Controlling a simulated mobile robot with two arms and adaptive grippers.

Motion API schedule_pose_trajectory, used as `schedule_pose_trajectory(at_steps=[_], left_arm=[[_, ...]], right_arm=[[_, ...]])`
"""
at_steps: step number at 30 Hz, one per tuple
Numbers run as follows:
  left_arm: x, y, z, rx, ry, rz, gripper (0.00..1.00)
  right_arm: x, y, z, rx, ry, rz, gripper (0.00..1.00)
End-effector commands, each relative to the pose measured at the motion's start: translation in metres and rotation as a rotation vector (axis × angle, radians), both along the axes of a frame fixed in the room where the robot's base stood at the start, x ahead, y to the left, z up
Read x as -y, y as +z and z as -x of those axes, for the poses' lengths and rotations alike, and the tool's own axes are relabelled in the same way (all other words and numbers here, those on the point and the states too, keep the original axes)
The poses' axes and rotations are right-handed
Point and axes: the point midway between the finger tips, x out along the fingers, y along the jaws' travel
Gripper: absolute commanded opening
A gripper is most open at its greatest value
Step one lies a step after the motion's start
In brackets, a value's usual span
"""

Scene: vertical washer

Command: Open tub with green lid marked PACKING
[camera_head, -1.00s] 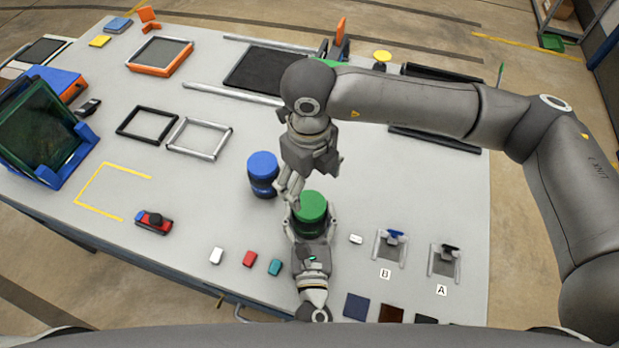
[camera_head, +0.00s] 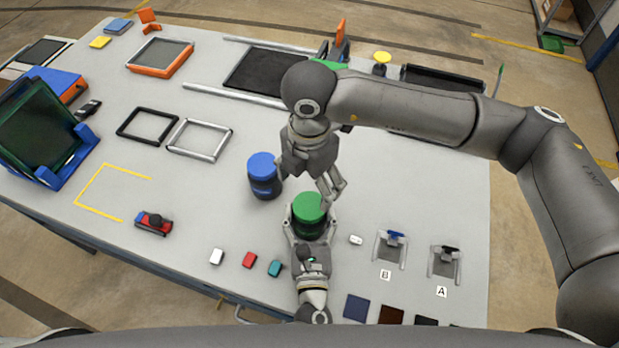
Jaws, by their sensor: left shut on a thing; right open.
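A dark tub with a green lid (camera_head: 310,207) stands upright near the front of the table. No marking can be read on the lid. My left gripper (camera_head: 309,229) comes from the front edge and is shut around the tub's body, with a finger on each side. My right gripper (camera_head: 331,190) reaches in from above and behind. It is open, with its fingers just above the far right edge of the green lid; whether they touch it I cannot tell. The lid sits on the tub.
A blue-lidded tub (camera_head: 263,175) stands close by, left of my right gripper. Small white, red and teal blocks (camera_head: 249,260) lie along the front edge. Fixtures marked B (camera_head: 390,248) and A (camera_head: 444,262) stand to the right.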

Motion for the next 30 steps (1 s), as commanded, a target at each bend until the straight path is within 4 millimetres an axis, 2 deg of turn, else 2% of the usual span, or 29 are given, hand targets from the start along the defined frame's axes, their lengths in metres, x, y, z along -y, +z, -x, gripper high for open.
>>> schedule_pose_trajectory(at_steps=[16,21,28,30], left_arm=[[0.0,-0.001,0.0,-0.002,-0.001,-0.001,0.01],[0.0,-0.001,0.0,-0.002,-0.001,-0.001,0.01],[0.0,-0.001,0.0,-0.002,-0.001,-0.001,0.01],[0.0,-0.001,0.0,-0.002,-0.001,-0.001,0.01]], right_arm=[[0.0,-0.07,0.0,-0.002,-0.01,0.001,0.81],[0.0,-0.079,0.0,-0.001,-0.008,0.002,0.81],[0.0,-0.079,0.0,-0.001,-0.007,0.001,0.81],[0.0,-0.079,0.0,-0.001,-0.008,0.001,0.73]])
